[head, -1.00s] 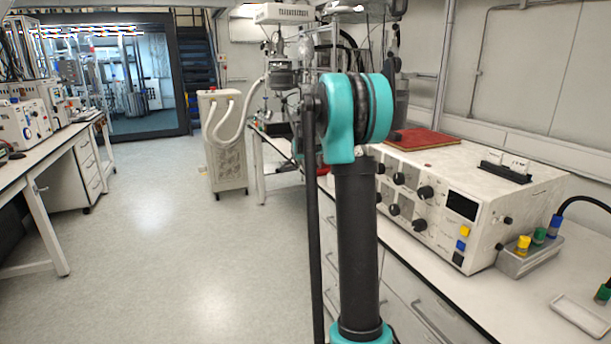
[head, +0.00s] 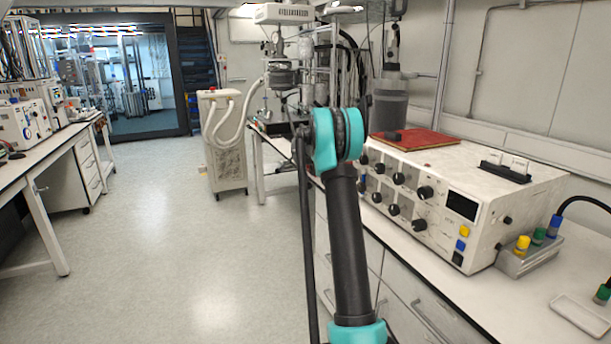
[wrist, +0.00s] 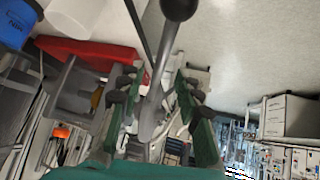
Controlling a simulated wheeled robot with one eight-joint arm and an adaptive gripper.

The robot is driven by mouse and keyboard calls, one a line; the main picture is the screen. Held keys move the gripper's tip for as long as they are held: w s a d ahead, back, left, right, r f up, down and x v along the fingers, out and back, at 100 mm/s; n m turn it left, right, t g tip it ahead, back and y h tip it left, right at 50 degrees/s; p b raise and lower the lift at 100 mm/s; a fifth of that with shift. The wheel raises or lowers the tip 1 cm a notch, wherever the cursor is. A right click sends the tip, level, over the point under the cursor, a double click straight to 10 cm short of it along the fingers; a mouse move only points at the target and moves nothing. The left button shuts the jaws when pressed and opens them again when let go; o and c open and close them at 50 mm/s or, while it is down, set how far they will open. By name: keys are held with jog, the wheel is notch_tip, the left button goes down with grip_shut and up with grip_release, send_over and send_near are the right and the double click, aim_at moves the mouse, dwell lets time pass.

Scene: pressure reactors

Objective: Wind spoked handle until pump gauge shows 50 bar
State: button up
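In the wrist view a grey spoke (wrist: 160,75) with a black ball knob (wrist: 179,8) shows, probably part of the spoked handle. My gripper (wrist: 155,85) has its green fingers with dark pads spread apart, one on each side of the spoke in the picture. A gap shows beside the spoke, and I cannot tell whether any pad touches it. The handle's hub is not clear. In the head view my gripper is hidden behind my arm, and I cannot make out the handle or read any pump gauge there.
A wheeled white unit (head: 224,140) with hoses stands mid-room. The floor (head: 170,240) at left is clear. A red object (wrist: 85,52) lies left of the fingers.

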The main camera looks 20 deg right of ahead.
aim_at(306, 173)
jog(key=x, duration=0.5)
jog(key=shift+w+d+f, duration=0.1)
jog(key=shift+w+f, duration=0.15)
jog(key=shift+w, duration=0.05)
jog(key=shift+c, duration=0.5)
grip_shut()
